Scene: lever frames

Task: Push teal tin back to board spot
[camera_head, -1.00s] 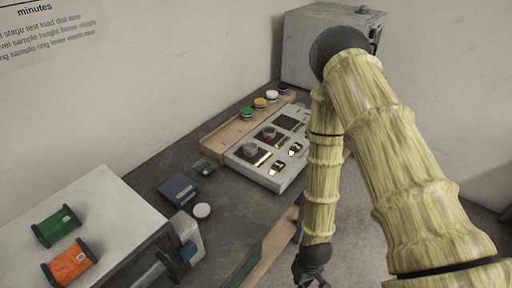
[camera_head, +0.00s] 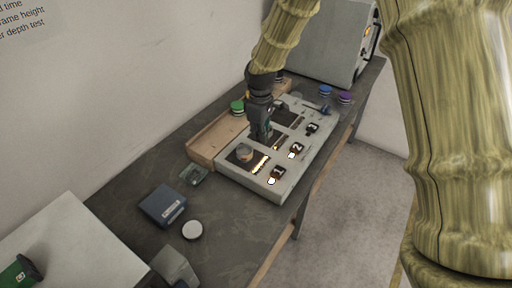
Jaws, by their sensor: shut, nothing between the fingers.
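The pale grey board (camera_head: 228,178) lies on the bench, with dark square spots in a row and numbered tags along its front side. My gripper (camera_head: 262,137) is shut and points down over the board's middle spot. A small teal patch (camera_head: 268,127) shows right beside the fingers; it may be the teal tin, mostly hidden by the gripper, and I cannot tell whether they touch.
A wooden rack (camera_head: 205,147) runs behind the board, with a green-lidded tin (camera_head: 237,107). Blue (camera_head: 325,90) and purple (camera_head: 345,97) tins stand past the board's far end. A blue box (camera_head: 162,205), a white disc (camera_head: 192,230) and a small dark dish (camera_head: 194,174) lie nearer.

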